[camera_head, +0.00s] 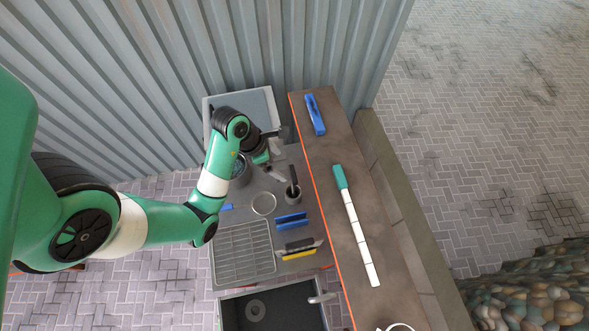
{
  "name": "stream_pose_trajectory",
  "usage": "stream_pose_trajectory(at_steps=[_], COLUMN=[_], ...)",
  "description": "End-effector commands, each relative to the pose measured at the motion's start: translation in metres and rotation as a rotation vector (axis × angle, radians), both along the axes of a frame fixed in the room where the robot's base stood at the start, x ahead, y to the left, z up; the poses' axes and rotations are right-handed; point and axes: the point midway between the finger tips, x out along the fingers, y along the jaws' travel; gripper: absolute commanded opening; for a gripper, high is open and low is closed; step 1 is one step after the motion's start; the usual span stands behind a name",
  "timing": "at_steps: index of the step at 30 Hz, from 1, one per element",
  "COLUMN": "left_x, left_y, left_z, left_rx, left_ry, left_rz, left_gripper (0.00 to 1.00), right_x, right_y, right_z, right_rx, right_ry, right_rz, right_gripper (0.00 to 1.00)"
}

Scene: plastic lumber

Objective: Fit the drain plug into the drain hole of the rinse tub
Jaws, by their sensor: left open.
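The rinse tub (285,312) is the dark basin at the bottom of the view, cut off by the picture's lower edge. A round grey fitting with a dark centre, which looks like the drain hole (255,310), lies on its floor at the left. I cannot make out the drain plug for certain. My left gripper (278,175) is open over the grey counter, well above the tub in the picture, close to a dark upright handle in a small round holder (292,196). The arm partly hides the counter there. My right gripper is not in view.
A ribbed drying rack (245,250), a ring-shaped thing (264,204), a blue holder (291,221) and a yellow-edged brush (299,251) lie on the counter. A faucet (322,297) reaches over the tub. A brown ledge (335,140) at right carries a blue tool and a green-and-white bar.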

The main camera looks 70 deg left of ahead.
Motion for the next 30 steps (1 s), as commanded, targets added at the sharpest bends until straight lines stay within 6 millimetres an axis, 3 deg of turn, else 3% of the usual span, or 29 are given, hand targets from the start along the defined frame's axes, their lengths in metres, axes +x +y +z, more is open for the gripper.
stream_pose_trajectory(at_steps=[9,17,24,30], left_x=[0.020,0.025,0.037,0.044], left_y=[-0.002,-0.003,-0.006,-0.006], left_z=[-0.055,-0.058,-0.094,-0.104], left_rx=[0.001,0.000,-0.001,0.000], left_ry=[-0.004,-0.004,-0.003,-0.003], left_rz=[-0.004,-0.002,-0.004,-0.002], left_gripper=[1.00,1.00,1.00,1.00], right_x=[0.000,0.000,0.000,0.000], right_y=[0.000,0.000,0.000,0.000], right_z=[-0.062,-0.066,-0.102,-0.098], right_rx=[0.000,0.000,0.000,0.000], right_ry=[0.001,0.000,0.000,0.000], right_rz=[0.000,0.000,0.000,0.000], right_gripper=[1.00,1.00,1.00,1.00])
